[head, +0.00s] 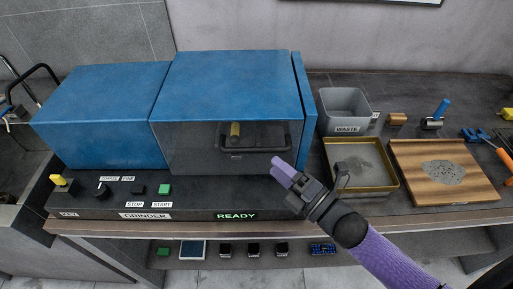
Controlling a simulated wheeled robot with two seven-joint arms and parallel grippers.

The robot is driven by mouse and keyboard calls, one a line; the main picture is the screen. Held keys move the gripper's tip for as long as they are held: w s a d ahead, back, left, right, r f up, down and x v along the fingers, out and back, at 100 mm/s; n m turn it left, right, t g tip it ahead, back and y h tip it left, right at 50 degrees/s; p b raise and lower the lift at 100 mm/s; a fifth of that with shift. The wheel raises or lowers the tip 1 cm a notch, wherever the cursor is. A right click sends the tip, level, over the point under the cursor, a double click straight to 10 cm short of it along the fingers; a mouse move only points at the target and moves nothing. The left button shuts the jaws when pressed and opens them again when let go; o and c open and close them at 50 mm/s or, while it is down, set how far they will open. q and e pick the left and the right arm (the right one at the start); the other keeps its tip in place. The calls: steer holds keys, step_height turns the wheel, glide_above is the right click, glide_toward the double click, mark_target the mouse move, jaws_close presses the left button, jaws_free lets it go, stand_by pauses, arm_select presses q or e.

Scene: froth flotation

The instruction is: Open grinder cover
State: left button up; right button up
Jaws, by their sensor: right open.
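The grinder (105,110) is a large blue machine on the bench at left and centre. Its cover (230,80) is the right-hand blue box with a dark front panel and a black bar handle (262,150). The cover looks closed. A display on the base reads READY. My right gripper (281,169), with purple fingers, is open in front of the cover's lower right corner, to the right of and below the handle. It looks apart from the handle. My left gripper is not in view.
A grey WASTE bin (345,108), a shallow tray with a yellow rim (388,184) and a wooden board with grey powder (480,186) stand right of the grinder. Control buttons and knobs line the base front (90,203). A lower shelf holds several small items.

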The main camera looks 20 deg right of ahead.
mark_target(256, 148)
steer(key=x, duration=0.6)
steer(key=shift+w+a, duration=0.15)
steer(key=shift+w, duration=0.25)
jaws_close()
stand_by(0.4)
stand_by(0.5)
